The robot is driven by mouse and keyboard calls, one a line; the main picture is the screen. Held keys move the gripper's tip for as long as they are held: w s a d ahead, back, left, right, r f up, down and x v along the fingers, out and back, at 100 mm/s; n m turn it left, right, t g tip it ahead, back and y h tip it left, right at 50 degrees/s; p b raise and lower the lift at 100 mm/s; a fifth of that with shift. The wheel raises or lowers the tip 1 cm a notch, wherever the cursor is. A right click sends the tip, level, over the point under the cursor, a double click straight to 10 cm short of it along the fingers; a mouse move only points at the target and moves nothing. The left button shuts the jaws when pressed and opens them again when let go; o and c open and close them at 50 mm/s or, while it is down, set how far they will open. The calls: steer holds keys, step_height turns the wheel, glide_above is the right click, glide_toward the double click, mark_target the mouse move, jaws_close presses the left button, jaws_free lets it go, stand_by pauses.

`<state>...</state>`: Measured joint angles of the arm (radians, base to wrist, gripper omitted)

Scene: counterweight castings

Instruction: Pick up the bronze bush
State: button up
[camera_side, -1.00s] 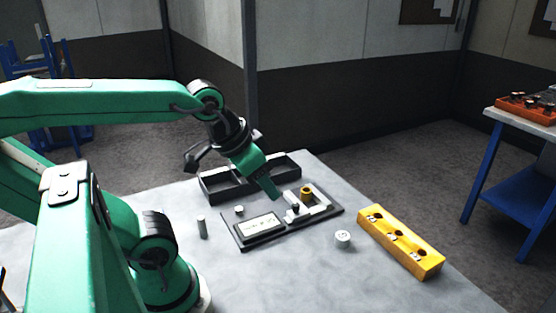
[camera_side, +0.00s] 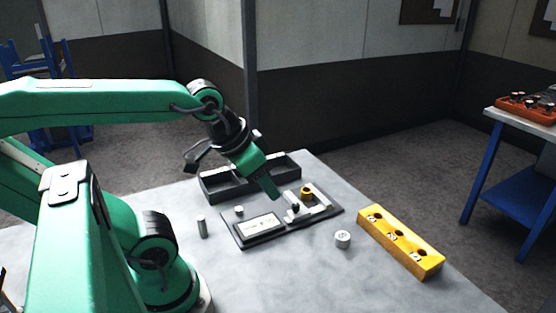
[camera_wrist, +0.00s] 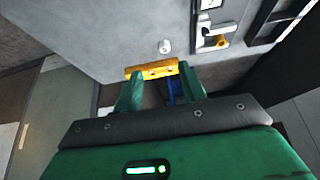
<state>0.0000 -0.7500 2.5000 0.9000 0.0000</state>
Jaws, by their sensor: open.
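The bronze bush (camera_side: 306,193) is a short golden ring in the right part of the dark tray (camera_side: 246,242). In the wrist view the bush (camera_wrist: 221,42) shows as a golden piece at the upper right, beyond the fingers. My gripper (camera_side: 274,193) hangs above the tray, pointing down and to the right, to the left of the bush in the side view and apart from it. In the wrist view my gripper (camera_wrist: 160,88) has its two green fingers spread with nothing held between them.
A yellow block with holes (camera_side: 400,243) lies at the right, with a white round piece (camera_side: 343,239) beside it. A grey cylinder (camera_side: 202,227) stands left of the tray. A black divided bin (camera_side: 222,190) stands behind. The front of the table is clear.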

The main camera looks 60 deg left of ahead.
steer(key=o, duration=0.4)
steer(key=shift+w, duration=0.1)
